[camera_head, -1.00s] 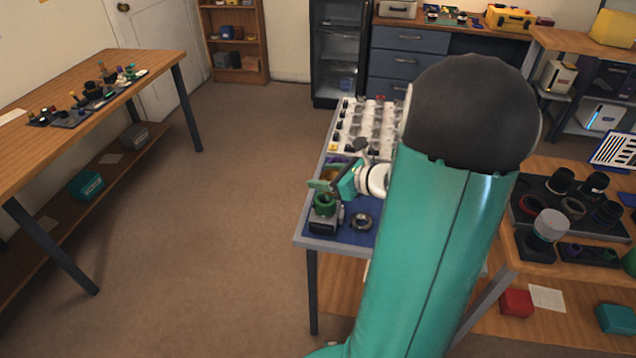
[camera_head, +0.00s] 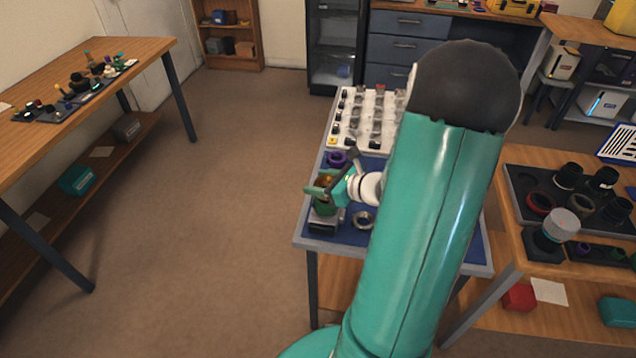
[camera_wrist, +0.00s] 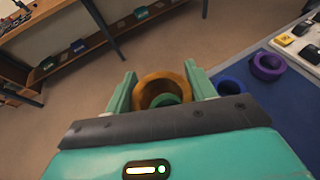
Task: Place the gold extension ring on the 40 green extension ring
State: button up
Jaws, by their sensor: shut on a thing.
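My gripper (camera_wrist: 162,95) is shut on the gold extension ring (camera_wrist: 152,86), which sits between the two green fingers in the wrist view. The green extension ring (camera_wrist: 168,99) shows through and below the gold ring's opening. In the head view the gripper (camera_head: 324,183) is over the green ring (camera_head: 325,208), which stands on a dark block near the table's left edge. The gold ring (camera_head: 326,179) shows small between the fingers there. The gold ring appears above the green one; I cannot tell whether they touch.
A purple ring (camera_head: 337,159) stands behind on the blue mat; it also shows in the wrist view (camera_wrist: 267,66) beside a blue ring (camera_wrist: 229,87). A metal ring (camera_head: 362,219) lies right of the block. A white tray of parts (camera_head: 352,121) fills the table's back.

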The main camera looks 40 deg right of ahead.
jog(key=shift+w+f, duration=0.25)
jog(key=shift+f, duration=0.65)
jog(key=shift+s+a+f, duration=0.15)
jog(key=shift+f, duration=0.1)
jog(key=o, duration=1)
jog(key=shift+o, duration=0.2)
